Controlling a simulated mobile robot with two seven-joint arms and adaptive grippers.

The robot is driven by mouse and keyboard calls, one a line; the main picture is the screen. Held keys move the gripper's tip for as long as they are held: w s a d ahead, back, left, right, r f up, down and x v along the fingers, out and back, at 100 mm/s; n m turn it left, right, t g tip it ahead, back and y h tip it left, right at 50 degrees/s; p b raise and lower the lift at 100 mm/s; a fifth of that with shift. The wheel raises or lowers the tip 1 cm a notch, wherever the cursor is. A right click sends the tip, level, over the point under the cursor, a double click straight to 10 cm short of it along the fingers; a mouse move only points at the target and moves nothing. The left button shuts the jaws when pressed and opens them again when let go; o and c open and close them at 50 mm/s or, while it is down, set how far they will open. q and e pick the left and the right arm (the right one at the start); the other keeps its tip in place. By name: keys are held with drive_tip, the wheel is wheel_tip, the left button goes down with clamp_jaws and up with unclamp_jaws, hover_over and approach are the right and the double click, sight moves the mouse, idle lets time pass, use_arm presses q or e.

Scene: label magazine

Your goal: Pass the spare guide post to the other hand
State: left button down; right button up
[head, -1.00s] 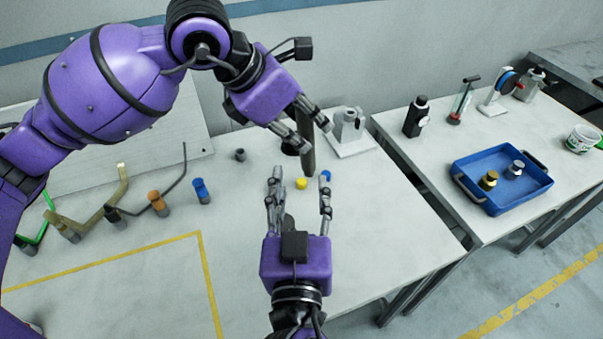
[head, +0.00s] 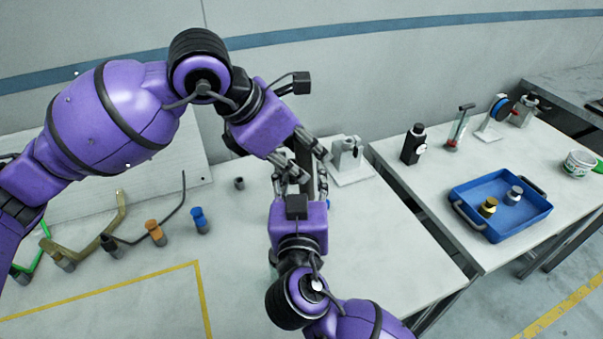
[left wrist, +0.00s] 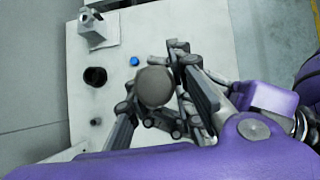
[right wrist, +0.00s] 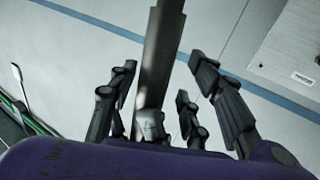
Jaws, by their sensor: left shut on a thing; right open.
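The spare guide post, a dark grey cylinder (head: 306,154), is upright above the table. My left gripper (head: 308,168) is shut on it, reaching in from above. Its round end (left wrist: 155,86) faces the camera in the left wrist view. My right gripper (head: 298,180) is open, with its fingers close to the post and the left fingers. In the right wrist view the post (right wrist: 158,60) stands between the spread right fingers (right wrist: 168,90). Whether the right fingers touch it I cannot tell. The post's lower end is hidden in the head view.
A white-based fixture (head: 348,158) stands just behind the grippers. A blue cap (left wrist: 134,61) and a black round part (left wrist: 95,76) are on the table nearby. Bent bars and coloured posts stand at left. A blue tray (head: 462,210) is on the right table.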

use_arm(q)
drive_tip(key=shift+r, duration=0.1)
use_arm(e)
drive_tip(key=shift+a, duration=0.15)
clamp_jaws()
use_arm(q)
drive_tip(key=c, duration=1.4)
unclamp_jaws()
drive_tip(key=shift+c, duration=0.2)
use_arm(e)
drive_tip(key=shift+r, duration=0.1)
use_arm(q)
drive_tip(key=shift+a+r, duration=0.1)
drive_tip(key=v, duration=1.1)
drive_tip(key=shift+s+a+r, duration=0.15)
drive_tip(key=shift+r, duration=0.15)
